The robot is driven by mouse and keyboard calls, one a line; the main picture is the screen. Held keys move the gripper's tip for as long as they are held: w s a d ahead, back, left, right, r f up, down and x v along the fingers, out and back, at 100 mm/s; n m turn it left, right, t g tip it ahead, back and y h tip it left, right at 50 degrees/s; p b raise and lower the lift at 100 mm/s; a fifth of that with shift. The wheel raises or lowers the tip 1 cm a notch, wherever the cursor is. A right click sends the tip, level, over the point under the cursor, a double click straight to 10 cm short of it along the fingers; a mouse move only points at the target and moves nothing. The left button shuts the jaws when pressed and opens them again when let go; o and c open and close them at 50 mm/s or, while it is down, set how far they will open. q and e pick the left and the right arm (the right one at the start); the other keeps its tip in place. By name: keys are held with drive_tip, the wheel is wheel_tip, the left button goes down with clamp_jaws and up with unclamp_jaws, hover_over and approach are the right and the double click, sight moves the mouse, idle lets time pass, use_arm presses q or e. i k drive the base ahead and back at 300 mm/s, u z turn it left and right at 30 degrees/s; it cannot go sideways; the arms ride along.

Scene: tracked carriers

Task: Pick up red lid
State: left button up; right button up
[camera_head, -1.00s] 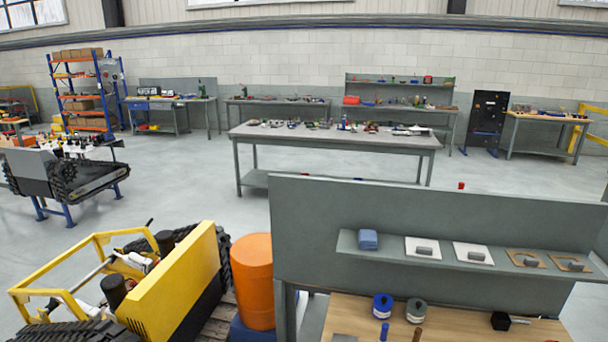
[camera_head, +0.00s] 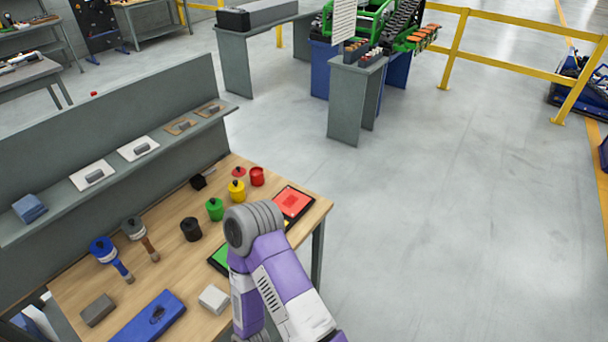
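The red lid (camera_head: 239,173) is a small red disc with a dark knob, lying near the back edge of the wooden workbench (camera_head: 175,262). A red can (camera_head: 257,177) stands just to its right and seems to have no lid on top. A purple and white arm of mine rises from the bottom edge and bends over the front right part of the bench. Its bend is in front of the lid and cans, and its gripper is not visible. My other arm and gripper are out of view.
Yellow (camera_head: 237,192), green (camera_head: 215,209) and black (camera_head: 191,229) cans stand in a row left of the red can. A red pad (camera_head: 293,202) lies at the bench's right end. A shelf (camera_head: 110,168) runs behind. The floor at right is clear up to yellow railings (camera_head: 510,57).

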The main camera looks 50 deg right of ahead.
sight(238, 171)
drive_tip(key=z, duration=1.4)
